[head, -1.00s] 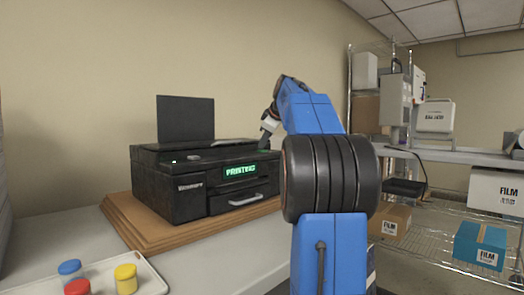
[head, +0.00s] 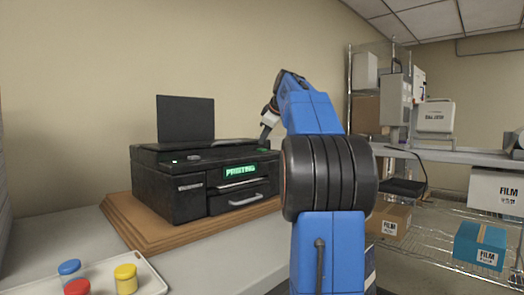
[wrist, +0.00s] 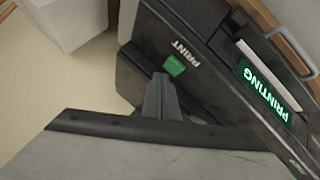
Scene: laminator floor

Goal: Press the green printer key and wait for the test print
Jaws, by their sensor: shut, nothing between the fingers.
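The black printer (head: 185,200) stands on a wooden board, and its front display (head: 240,170) is lit green with PRINTING. The display also shows in the wrist view (wrist: 268,92). The green key (wrist: 174,65), beside the word PRINT, is on the printer's top in the wrist view. My gripper (wrist: 161,82) is shut and empty, its tips close to the key; I cannot tell whether they touch it. In the head view my gripper (head: 266,131) is above the printer's right end. A pale strip (head: 238,183) shows just below the display.
A tray (head: 150,280) with blue, red and yellow capped jars is at the front left. The wooden board (head: 150,235) edges the printer. Wire shelves with film boxes (head: 480,246) stand at the right. The counter between tray and board is clear.

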